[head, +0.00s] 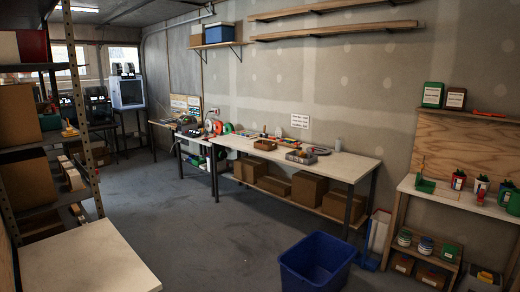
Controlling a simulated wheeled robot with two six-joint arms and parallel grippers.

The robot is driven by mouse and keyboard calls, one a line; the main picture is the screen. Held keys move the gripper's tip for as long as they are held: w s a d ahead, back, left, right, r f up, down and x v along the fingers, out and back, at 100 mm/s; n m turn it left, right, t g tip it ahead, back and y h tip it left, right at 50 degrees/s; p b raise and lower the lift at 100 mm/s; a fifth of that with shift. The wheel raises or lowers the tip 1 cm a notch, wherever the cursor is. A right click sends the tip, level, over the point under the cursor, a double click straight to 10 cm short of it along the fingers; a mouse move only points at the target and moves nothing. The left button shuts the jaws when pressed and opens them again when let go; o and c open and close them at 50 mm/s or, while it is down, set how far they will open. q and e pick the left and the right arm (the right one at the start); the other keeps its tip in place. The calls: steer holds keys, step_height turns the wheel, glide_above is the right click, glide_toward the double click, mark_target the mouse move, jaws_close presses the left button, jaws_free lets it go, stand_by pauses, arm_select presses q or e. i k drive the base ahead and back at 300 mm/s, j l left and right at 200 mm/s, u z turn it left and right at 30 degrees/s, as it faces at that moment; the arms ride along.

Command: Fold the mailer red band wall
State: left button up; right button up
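I cannot make out a mailer with a red band in the head view. Neither of my grippers is in view. A white-topped table (88,258) at the lower left is bare on the part that shows. A long white-topped workbench (345,168) stands along the back wall. It holds a brown open box (265,145), a grey tray (301,157) and several small items too small to name.
A blue bin (316,262) stands on the floor at front centre. A metal shelf rack (78,100) with boxes rises at the left. A wooden bench (455,192) with cups and containers is at the right. The grey floor (190,215) between is clear.

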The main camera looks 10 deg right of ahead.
mark_target(258, 145)
steer(key=i+l+z, duration=0.1)
steer(key=i+z, duration=0.2)
steer(key=i, duration=0.4)
steer(key=i+j+z, duration=0.1)
steer(key=i+z, duration=0.2)
steer(key=i, duration=0.35)
steer(key=i+u, duration=0.35)
steer(key=i, duration=0.4)
steer(key=i+l+u, duration=0.2)
steer(key=i+u, duration=0.15)
steer(key=i, duration=0.35)
steer(key=i+u, duration=0.25)
steer(key=i, duration=1.45)
steer(key=i+z, duration=0.4)
steer(key=i+j+z, duration=0.2)
steer(key=i+z, duration=0.15)
steer(key=i+j+z, duration=0.8)
steer(key=i+l, duration=0.05)
